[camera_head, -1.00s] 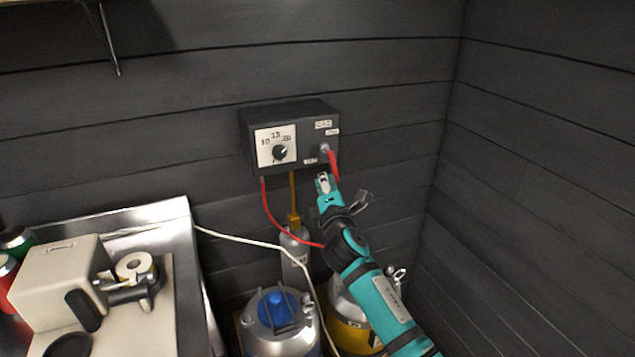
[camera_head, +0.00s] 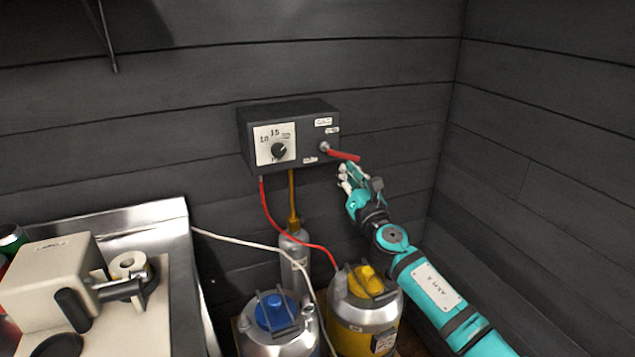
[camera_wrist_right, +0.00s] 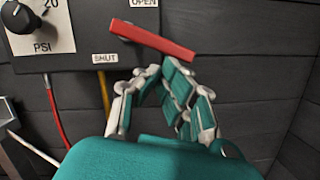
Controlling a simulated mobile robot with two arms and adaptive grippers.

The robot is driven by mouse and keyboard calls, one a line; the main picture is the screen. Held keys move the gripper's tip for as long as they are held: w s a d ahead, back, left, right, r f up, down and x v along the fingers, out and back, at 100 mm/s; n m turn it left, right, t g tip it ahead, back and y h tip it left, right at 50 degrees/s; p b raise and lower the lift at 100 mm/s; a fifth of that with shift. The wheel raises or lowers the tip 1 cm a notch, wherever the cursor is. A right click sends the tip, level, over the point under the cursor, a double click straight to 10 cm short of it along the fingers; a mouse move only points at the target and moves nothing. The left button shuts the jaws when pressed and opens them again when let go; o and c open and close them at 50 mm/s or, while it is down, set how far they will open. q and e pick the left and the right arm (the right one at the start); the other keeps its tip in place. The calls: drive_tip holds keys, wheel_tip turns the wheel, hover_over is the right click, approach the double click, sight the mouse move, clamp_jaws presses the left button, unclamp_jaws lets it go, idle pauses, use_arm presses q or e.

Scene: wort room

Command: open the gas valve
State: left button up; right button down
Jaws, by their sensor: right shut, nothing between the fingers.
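The gas valve's red lever (camera_head: 345,155) is on the front of a dark control box (camera_head: 290,110) on the wall. It points right and slightly down from its pivot. It also shows in the right wrist view (camera_wrist_right: 158,42), between the OPEN label (camera_wrist_right: 144,3) above and the SHUT label (camera_wrist_right: 105,58) lower left. My right gripper (camera_head: 347,178) is shut and empty just below the lever. In the right wrist view my fingertips (camera_wrist_right: 158,76) are under the lever; I cannot tell whether they touch it. My left gripper is not in view.
The box has a PSI dial (camera_head: 279,151). A red hose (camera_head: 272,221) and an orange pipe (camera_head: 293,200) run down from it. Below stand a blue-topped keg (camera_head: 280,338), a yellow keg (camera_head: 350,320) and a grey cylinder (camera_head: 295,255). A steel counter (camera_head: 150,220) is at left.

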drive_tip(key=shift+w+d+r+n+y, duration=0.1)
drive_tip(key=shift+d+r+n+y, duration=0.2)
drive_tip(key=shift+n, duration=0.5)
drive_tip(key=shift+w+d+r+n+y, duration=0.1)
drive_tip(key=shift+d+r+n+y, duration=0.15)
drive_tip(key=shift+n, duration=0.55)
drive_tip(key=shift+w+d+r+n+y, duration=0.1)
drive_tip(key=shift+d+r+n+y, duration=0.2)
drive_tip(key=shift+n, duration=0.5)
drive_tip(key=shift+a, duration=0.15)
drive_tip(key=v, duration=1.2)
drive_tip(key=shift+r, duration=0.15)
